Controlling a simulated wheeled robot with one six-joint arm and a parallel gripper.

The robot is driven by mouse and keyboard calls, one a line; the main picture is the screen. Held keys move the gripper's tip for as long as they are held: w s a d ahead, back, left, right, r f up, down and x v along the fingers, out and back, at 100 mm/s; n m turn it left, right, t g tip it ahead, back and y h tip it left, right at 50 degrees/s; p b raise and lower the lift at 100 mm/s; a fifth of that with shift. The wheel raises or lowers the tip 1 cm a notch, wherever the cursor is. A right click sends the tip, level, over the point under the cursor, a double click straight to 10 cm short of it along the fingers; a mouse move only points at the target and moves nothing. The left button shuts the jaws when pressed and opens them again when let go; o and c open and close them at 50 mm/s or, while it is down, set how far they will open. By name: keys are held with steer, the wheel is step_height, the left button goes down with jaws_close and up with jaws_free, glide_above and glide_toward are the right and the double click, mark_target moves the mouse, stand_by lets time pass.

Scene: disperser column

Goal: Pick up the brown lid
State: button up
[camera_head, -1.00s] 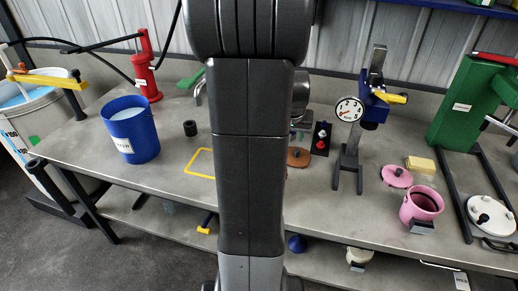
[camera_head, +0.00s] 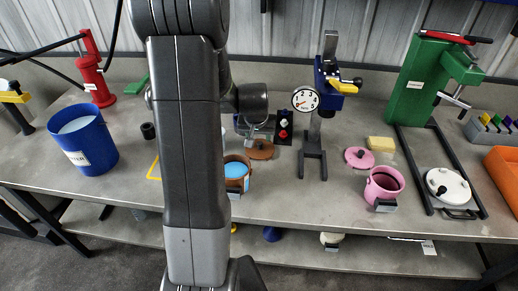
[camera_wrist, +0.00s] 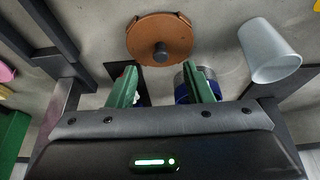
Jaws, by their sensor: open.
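The brown lid (camera_head: 261,151) lies flat on the grey bench, just behind the brown pot (camera_head: 237,183) with blue contents. In the wrist view the brown lid (camera_wrist: 145,35) is a round disc with a dark knob, beyond the fingertips. My gripper (camera_wrist: 163,72) has two green fingers spread apart with nothing held between them. The lid is apart from the fingers. In the head view my gripper (camera_head: 252,130) is partly hidden by my arm and is close to the lid.
A stand with a dial (camera_head: 305,99) and a black box with red and white buttons (camera_head: 284,127) stand right of the lid. A pale cup (camera_wrist: 268,52) is right of the lid in the wrist view. A pink pot (camera_head: 383,183) and pink lid (camera_head: 359,157) are further right.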

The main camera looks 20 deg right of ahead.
mark_target(260, 143)
steer(key=shift+x, duration=0.95)
steer(key=shift+w+d+r+p+x, duration=0.1)
steer(key=shift+w+p+x, duration=0.1)
steer(key=shift+x, duration=0.7)
steer(key=shift+w+d+r+p+x, duration=0.1)
steer(key=shift+p+x, duration=0.1)
steer(key=shift+x, duration=0.65)
steer(key=shift+w+p+x, duration=0.15)
steer(key=shift+p+x, duration=0.05)
steer(key=shift+x, duration=0.7)
steer(key=shift+r, duration=0.1)
jaws_close()
steer(key=shift+r, duration=0.1)
